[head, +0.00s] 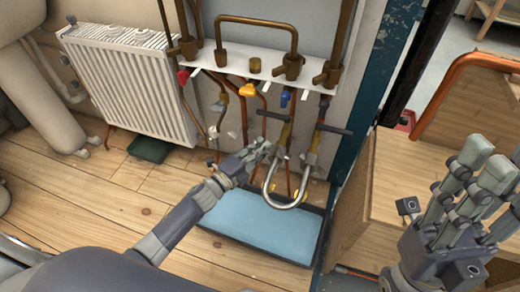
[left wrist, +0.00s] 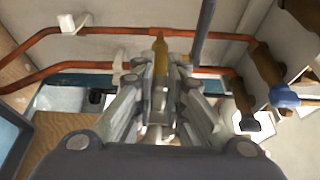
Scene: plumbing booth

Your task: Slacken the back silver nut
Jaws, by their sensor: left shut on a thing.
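My left gripper (head: 268,150) is shut at the left upper end of the silver U-shaped pipe (head: 290,206), around the back silver nut (head: 281,153). The fingers mostly hide this nut. In the left wrist view, my left gripper's fingers (left wrist: 159,85) close from both sides below a brass fitting (left wrist: 160,58). The other silver nut (head: 311,159) is on the right end of the U-pipe, free of any gripper. My right gripper (head: 462,190) is open and empty at the right, its fingers spread, away from the pipes.
A blue-topped tray (head: 262,228) lies on the wooden floor under the U-pipe. Copper pipes and a white shelf (head: 240,60) with brass fittings are above. A white radiator (head: 130,85) stands left. A wooden box (head: 400,175) stands right.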

